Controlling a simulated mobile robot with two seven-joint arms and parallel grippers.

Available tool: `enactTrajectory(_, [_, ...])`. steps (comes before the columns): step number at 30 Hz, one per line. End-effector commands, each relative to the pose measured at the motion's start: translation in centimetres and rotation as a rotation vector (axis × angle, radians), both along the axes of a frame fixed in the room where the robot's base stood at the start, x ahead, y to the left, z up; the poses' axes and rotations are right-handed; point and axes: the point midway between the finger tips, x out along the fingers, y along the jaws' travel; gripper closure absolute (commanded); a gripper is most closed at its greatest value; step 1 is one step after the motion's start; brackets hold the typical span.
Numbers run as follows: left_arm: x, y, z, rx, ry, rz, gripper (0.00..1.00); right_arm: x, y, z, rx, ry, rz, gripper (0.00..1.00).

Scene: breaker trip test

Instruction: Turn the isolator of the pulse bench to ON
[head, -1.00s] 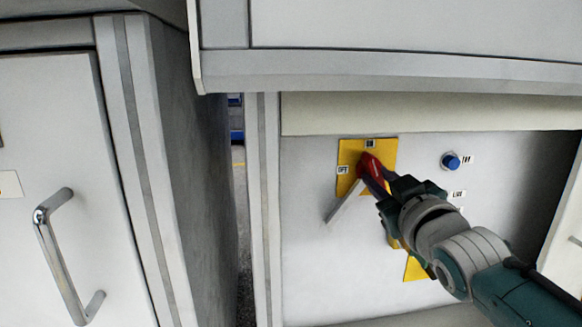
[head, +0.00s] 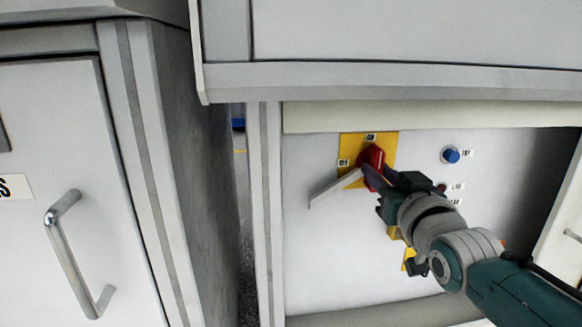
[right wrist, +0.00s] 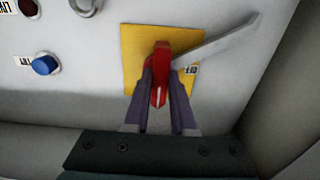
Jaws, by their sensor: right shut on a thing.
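The isolator is a red handle (head: 374,156) on a yellow plate (head: 350,146) on the pale bench panel. The plate reads ON at its top and OFF at its left. A grey flat bar (head: 334,187) reaches from the handle toward the lower left. My right gripper (head: 371,172) is shut on the red handle. In the right wrist view, which is turned over, its two fingers (right wrist: 161,88) stand either side of the red handle (right wrist: 162,62). The ON label is hidden in that view; the OFF label (right wrist: 192,70) shows. My left gripper is out of view.
A blue button (head: 451,156) and small labels sit right of the isolator. A grey ledge (head: 400,82) overhangs the panel. A cabinet with a metal handle (head: 70,255) stands at the left. More yellow shows partly behind my arm.

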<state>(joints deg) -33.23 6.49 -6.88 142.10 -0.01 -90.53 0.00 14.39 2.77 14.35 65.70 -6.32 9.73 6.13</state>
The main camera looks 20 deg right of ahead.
Motion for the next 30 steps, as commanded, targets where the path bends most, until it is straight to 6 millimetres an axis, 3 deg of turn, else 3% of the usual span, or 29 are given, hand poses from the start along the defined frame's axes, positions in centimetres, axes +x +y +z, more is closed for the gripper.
enactTrajectory(6, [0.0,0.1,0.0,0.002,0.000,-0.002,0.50,0.0,0.0,0.1,0.003,-0.004,0.000,1.00])
enactTrajectory(7, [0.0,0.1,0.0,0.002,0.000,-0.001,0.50,0.0,0.0,0.1,0.003,-0.004,0.000,0.73])
enactTrajectory(14, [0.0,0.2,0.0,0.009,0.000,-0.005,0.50,0.0,0.0,0.1,0.001,-0.002,0.000,0.47])
enactTrajectory(23, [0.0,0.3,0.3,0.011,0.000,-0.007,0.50,-0.3,0.1,0.1,0.001,0.001,0.000,0.46])
enactTrajectory(30, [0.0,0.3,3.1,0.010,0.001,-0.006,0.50,-3.9,1.0,0.5,0.003,0.004,0.000,0.46])
